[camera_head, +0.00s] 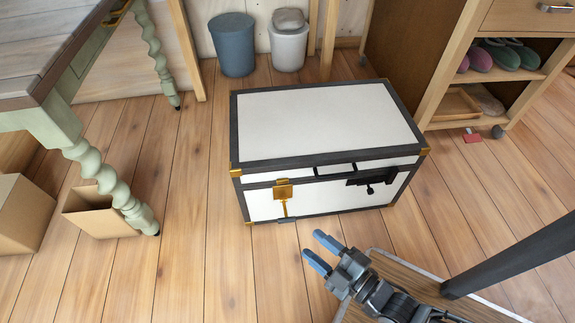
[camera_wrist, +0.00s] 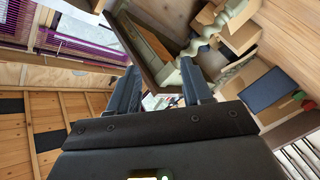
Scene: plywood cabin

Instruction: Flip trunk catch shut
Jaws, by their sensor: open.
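The trunk (camera_head: 328,125) is white with dark edging and brass corners, and stands on the plank floor with its lid down. A brass catch (camera_head: 284,193) hangs on the left of its front face. A black catch or latch piece (camera_head: 372,181) sits on the right of the front, with a dark handle (camera_head: 335,170) between them. My gripper (camera_head: 317,254) is in front of the trunk, low and apart from it, with blue fingertips spread and nothing between them. In the wrist view my gripper (camera_wrist: 160,92) is open and empty. The trunk is not clearly visible there.
A table with twisted green legs (camera_head: 85,165) stands at the left, with cardboard boxes (camera_head: 22,212) by it. A blue bin (camera_head: 233,45) and a white bin (camera_head: 288,45) stand behind the trunk. A shoe shelf (camera_head: 480,75) is at the right.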

